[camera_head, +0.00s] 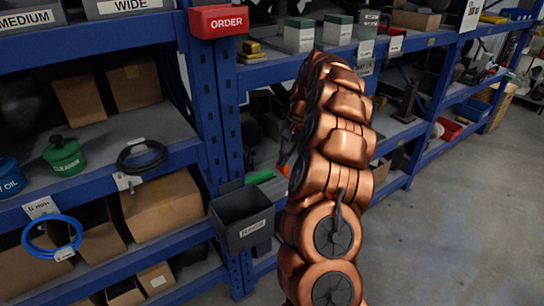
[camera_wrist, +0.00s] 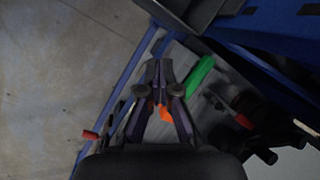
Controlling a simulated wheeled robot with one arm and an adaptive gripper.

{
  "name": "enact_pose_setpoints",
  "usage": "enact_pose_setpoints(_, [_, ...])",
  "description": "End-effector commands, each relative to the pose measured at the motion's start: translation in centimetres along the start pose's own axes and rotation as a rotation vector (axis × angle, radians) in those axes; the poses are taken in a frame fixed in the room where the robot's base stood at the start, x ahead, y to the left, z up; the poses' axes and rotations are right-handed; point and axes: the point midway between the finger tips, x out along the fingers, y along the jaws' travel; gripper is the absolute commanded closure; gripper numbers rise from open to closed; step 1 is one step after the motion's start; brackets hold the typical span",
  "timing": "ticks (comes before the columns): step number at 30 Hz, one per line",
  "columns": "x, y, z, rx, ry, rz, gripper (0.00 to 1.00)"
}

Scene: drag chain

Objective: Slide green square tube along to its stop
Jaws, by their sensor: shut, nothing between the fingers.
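The green square tube (camera_wrist: 200,76) shows in the wrist view, lying along a shelf to the right of my gripper's fingers. A short green strip of it (camera_head: 259,177) shows in the head view beside the grey bin, left of my arm. My gripper (camera_wrist: 160,64) is shut and empty, with its fingertips together, left of the tube and apart from it in the picture. An orange piece (camera_wrist: 165,114) shows between or below the finger links. In the head view my arm hides most of the gripper. I cannot make out a stop.
A grey bin (camera_head: 243,219) hangs on the shelf front near the tube. Blue shelf uprights (camera_head: 207,120) and shelf edges stand close by. A red-handled object (camera_wrist: 90,135) is at the wrist view's lower left. Open floor (camera_head: 440,230) lies to the right.

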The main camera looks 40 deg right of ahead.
Motion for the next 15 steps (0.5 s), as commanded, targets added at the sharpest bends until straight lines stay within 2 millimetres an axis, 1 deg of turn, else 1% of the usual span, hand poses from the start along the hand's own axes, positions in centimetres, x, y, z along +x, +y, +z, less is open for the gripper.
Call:
enact_pose_setpoints(1, [-0.4,-0.6,0.9,-0.020,-0.003,0.001,1.00])
enact_pose_setpoints(3, [-0.8,-1.3,1.9,-0.045,-0.006,0.002,1.00])
enact_pose_setpoints(9, [-1.6,-2.6,4.5,-0.107,-0.013,0.010,1.00])
enact_pose_setpoints(15, [-2.0,-3.5,6.3,-0.147,-0.018,0.014,1.00])
